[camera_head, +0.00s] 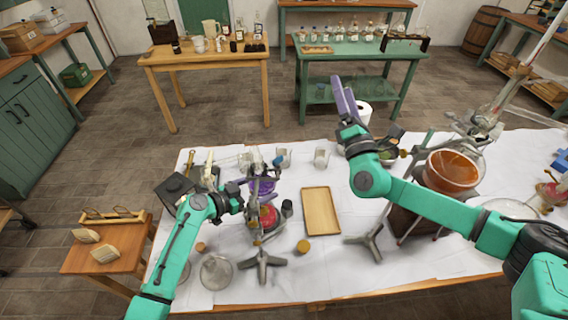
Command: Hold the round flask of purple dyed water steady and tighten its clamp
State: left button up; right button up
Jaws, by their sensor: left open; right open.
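A small patch of vivid purple (263,187), which looks like the round flask of purple water, shows on the cloth-covered table left of the middle. It is partly hidden by stand and clamp parts and my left gripper. The clamp on it is too small to make out clearly. My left gripper (254,191) is open, close beside the purple flask at its left; I cannot tell whether it touches. My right gripper (344,100) is open and empty, raised above the table's far edge with its fingers pointing up, well away from the flask.
A red vessel (268,217) sits by a metal tripod stand (263,262) just nearer than the purple flask. A wooden tray (320,211) lies mid-table. A large amber flask (452,171) and another stand (368,243) are at the right.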

jog(key=s+a+f+n+g+y, duration=0.3)
jog(key=s+f+n+y, duration=0.2)
jog(key=f+n, duration=0.15)
jog(key=n+g+y, duration=0.4)
jog(key=n+g, duration=0.2)
jog(key=n, duration=0.4)
send_near(280, 162)
jog(key=x, duration=0.8)
jog(key=shift+w+a+r, duration=0.15)
jog(key=shift+w+a, duration=0.05)
grip_shut()
jog(key=shift+s+m, duration=0.1)
jog(key=shift+m, duration=0.15)
